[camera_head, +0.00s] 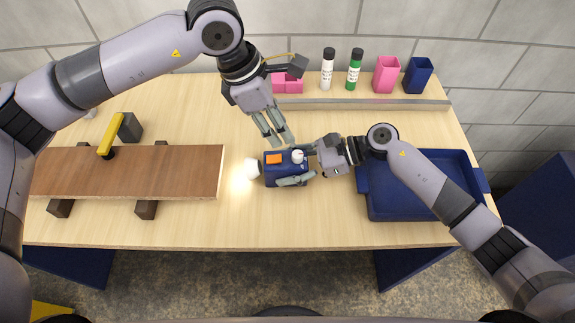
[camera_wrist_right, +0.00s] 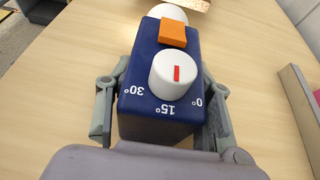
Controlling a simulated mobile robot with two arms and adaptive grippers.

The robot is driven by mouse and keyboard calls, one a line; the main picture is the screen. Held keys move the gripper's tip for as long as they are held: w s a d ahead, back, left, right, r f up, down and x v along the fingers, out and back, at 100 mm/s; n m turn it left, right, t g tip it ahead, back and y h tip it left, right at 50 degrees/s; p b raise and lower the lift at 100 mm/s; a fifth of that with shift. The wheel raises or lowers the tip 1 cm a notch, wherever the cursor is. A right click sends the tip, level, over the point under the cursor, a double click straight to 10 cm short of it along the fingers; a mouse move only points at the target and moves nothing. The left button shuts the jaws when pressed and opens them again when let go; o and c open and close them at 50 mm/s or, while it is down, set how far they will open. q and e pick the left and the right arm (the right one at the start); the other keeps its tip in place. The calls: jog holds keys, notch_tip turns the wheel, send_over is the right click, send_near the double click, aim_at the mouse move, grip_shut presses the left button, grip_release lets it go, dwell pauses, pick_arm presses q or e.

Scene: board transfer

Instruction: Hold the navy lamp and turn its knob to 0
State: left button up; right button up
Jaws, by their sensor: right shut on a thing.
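The navy lamp (camera_head: 270,181) lies on the table, its white lit bulb end (camera_head: 252,169) to the left. It has an orange block (camera_wrist_right: 173,33) and a white knob (camera_wrist_right: 170,84) on top. The knob's short red line runs roughly along the lamp, its near end toward the 15° label; the 30° and 0° labels sit to either side. My right gripper (camera_head: 299,169) is shut on the lamp body, a finger on each side in the right wrist view. My left gripper (camera_head: 281,144) is open and empty, pointing down just behind the lamp and apart from the knob.
A brown board (camera_head: 130,172) on dark supports lies left, with a yellow-handled tool (camera_head: 110,138) by its back edge. A navy tray (camera_head: 400,207) is at right. A metal rail (camera_head: 380,104), two bottles (camera_head: 328,70) and pink and navy cups (camera_head: 386,75) stand at the back.

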pick_arm(q)
jog(key=shift+o, duration=0.2)
pick_arm(e)
jog(key=c, duration=0.6)
pick_arm(q)
jog(key=shift+o, duration=0.7)
jog(key=shift+d, duration=0.1)
jog(key=y, duration=0.4)
send_near(298, 154)
pick_arm(e)
jog(key=shift+d, duration=0.1)
pick_arm(q)
jog(key=shift+g, duration=0.3)
jog(key=f, duration=0.8)
jog(key=shift+w+f, duration=0.2)
jog(key=shift+f, duration=0.1)
jog(key=shift+c, duration=0.5)
grip_shut()
